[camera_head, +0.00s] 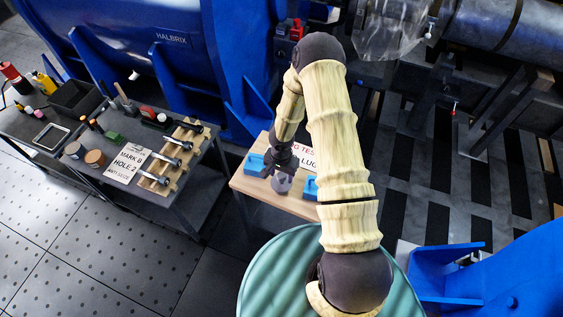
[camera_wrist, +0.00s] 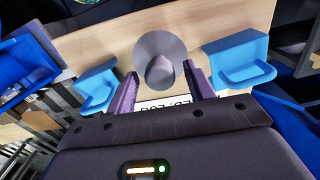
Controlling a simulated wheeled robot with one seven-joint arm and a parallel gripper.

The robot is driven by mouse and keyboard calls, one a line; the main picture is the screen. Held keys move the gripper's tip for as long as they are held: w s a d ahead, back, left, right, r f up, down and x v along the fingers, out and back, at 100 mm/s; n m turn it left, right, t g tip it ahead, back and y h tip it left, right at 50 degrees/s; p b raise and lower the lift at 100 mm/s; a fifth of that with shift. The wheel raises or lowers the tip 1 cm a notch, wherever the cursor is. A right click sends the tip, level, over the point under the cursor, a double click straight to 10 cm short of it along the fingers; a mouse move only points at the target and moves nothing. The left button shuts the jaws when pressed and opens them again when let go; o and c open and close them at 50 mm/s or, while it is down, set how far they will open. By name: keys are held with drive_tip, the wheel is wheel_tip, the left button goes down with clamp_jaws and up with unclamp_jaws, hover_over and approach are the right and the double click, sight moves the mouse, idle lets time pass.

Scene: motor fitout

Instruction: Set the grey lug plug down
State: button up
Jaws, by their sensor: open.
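The grey lug plug (camera_wrist: 160,48) is a round grey piece with a raised knob, seen from above on the pale wooden table in the wrist view. In the head view the plug (camera_head: 281,184) shows just below my gripper (camera_head: 283,172). My gripper (camera_wrist: 162,76) is open in the wrist view, with one purple finger on each side of the plug's near part. Gaps show between the fingers and the knob. The plug's underside is hidden.
Blue brackets stand left (camera_wrist: 97,88) and right (camera_wrist: 240,60) of the plug on the wooden table (camera_head: 243,182). A printed sign (camera_head: 304,158) lies there, partly hidden. A dark bench (camera_head: 190,205) with bolts and tools is at left. A green ribbed drum (camera_head: 262,270) is in front.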

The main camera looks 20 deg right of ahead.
wheel_tip(320, 180, up, 10)
drive_tip(key=shift+p, duration=0.4)
idle(0.3)
wheel_tip(320, 180, up, 14)
drive_tip(key=w+a+n+t, duration=0.2)
drive_tip(key=n+t, duration=0.2)
drive_tip(key=t, duration=0.1)
drive_tip(key=s+d+r+n+g, duration=0.1)
drive_tip(key=s+r, duration=0.3)
drive_tip(key=s, duration=0.4)
drive_tip(key=s+d+r+n+g, duration=0.1)
drive_tip(key=s+r+n, duration=0.2)
drive_tip(key=s+r, duration=0.2)
drive_tip(key=s, duration=0.3)
drive_tip(key=shift+d+r, duration=0.2)
drive_tip(key=shift+r, duration=0.1)
